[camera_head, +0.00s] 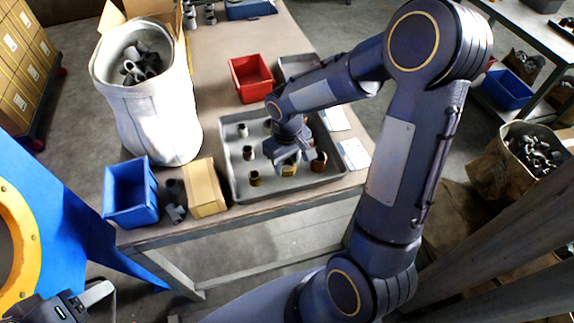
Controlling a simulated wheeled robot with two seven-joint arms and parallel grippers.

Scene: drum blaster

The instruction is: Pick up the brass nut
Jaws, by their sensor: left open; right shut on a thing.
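My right gripper (289,158) reaches down into the grey tray (228,180) on the table. It is shut on a yellowish brass nut (289,171), which shows just below the fingers; the fingers partly hide it. I cannot tell whether the nut touches the tray floor. A darker brass-coloured piece (254,178) stands to the left, and a copper-brown piece (319,161) stands close on the right. My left gripper (100,303) is at the bottom left, away from the table, open and partly cut off by the frame.
Several grey fittings stand in the tray's left part. A blue bin (131,194), a cardboard box (205,188) and loose grey fittings (174,211) sit left of the tray. A large white sack (157,118) of fittings stands behind them. A red bin (250,78) is behind the tray.

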